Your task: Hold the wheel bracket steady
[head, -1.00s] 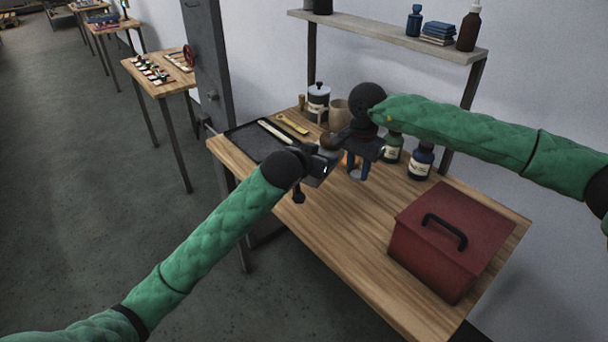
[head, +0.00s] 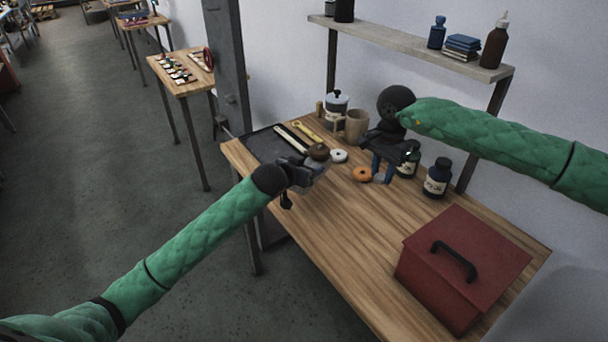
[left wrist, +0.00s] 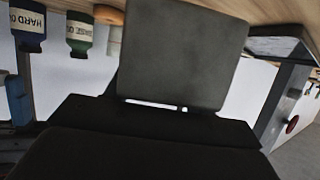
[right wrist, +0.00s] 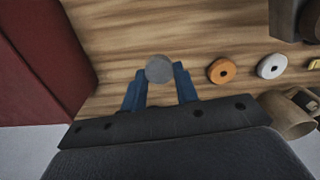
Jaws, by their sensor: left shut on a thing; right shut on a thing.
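My left gripper (head: 308,176) is at the table's far-left edge, shut on a dark grey piece that I take for the wheel bracket. A brown round wheel (head: 318,152) shows right at it; whether they are joined I cannot tell. In the left wrist view a flat grey plate of the bracket (left wrist: 185,55) fills the middle and hides the fingertips. My right gripper (head: 382,172) has blue fingers, shut on a small grey disc (right wrist: 159,68) above the table. An orange ring (head: 362,174) and a white ring (head: 338,156) lie between the grippers.
A red toolbox (head: 463,270) stands at the table's near right. Bottles (head: 436,178), a mug (head: 356,124) and a canister (head: 337,106) stand at the back. A dark tray (head: 262,146) lies far left. The wooden table's front middle (head: 340,240) is clear.

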